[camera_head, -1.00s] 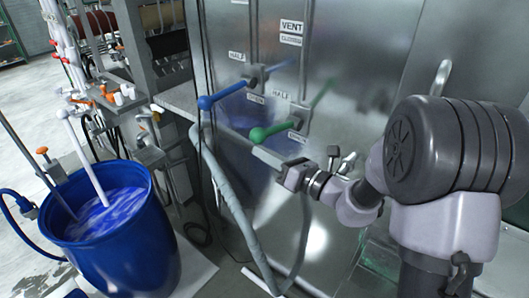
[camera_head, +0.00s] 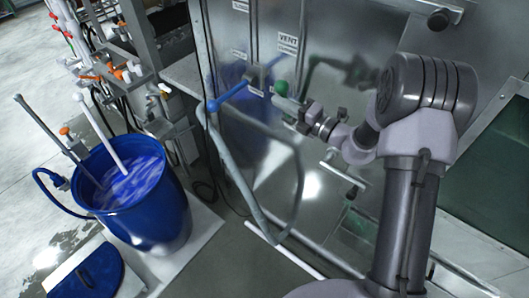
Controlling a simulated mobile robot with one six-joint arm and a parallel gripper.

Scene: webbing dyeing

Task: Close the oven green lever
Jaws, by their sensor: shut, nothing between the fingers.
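The green lever (camera_head: 281,88) is on the metal oven front, below the VENT label. Its green knob points up, and the rest of the lever is mostly hidden behind my gripper. My gripper (camera_head: 283,102) is shut and empty, with its tips right at the lever just below the knob. They look to be touching, but I cannot tell for certain.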

